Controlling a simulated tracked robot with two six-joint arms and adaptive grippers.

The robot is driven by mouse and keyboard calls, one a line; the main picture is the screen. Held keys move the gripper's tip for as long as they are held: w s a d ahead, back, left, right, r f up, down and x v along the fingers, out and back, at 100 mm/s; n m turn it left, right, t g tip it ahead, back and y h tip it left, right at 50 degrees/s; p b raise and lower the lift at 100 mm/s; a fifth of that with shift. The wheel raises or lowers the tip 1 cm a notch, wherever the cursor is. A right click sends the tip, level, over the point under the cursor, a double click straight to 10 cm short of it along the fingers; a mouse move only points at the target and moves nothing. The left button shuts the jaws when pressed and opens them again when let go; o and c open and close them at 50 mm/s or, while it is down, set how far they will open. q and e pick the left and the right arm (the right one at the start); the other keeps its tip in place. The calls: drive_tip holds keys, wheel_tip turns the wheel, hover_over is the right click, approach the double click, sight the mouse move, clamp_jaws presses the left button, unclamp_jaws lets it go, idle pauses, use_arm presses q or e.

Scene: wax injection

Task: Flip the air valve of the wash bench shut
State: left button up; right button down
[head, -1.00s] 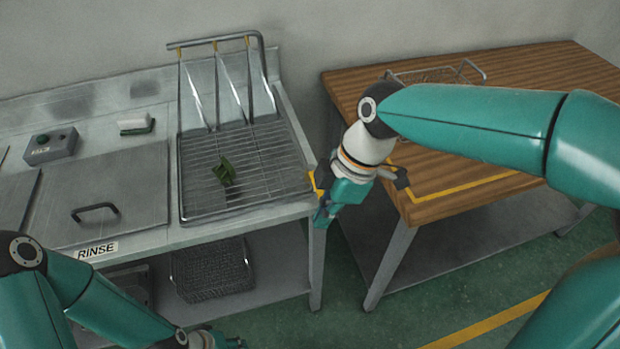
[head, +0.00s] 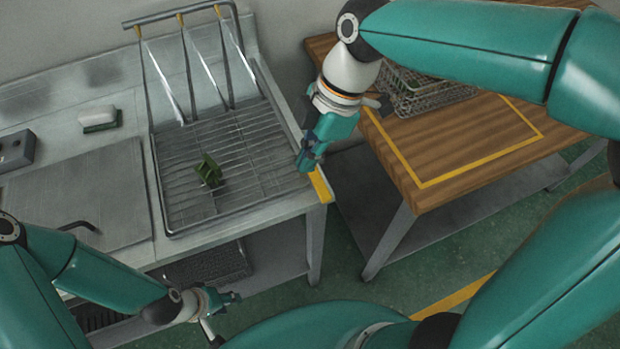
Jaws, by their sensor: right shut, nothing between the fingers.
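The wash bench (head: 110,235) stands on the left with a wire drain rack on top. A yellow bar (head: 320,187) lies at the bench's front right corner; it looks like the air valve's lever, but the valve body cannot be made out. My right gripper (head: 306,162) is shut and empty, pointing down just above the far end of the yellow bar. I cannot tell whether it touches the bar. My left gripper (head: 232,298) is low in front of the bench, away from the bar; its jaw opening is unclear.
A green piece (head: 208,170) sits on the drain rack (head: 235,150). A white and green block (head: 99,119) and a grey control box (head: 15,150) are at the back left. A wooden table (head: 450,150) with wire baskets (head: 425,92) stands right, across a narrow gap.

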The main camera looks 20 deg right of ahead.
sight(318, 182)
drive_tip(key=shift+f, duration=0.1)
drive_tip(key=x, duration=1)
drive_tip(key=d+p, duration=0.1)
drive_tip(key=d, duration=0.3)
drive_tip(key=shift+w, duration=0.1)
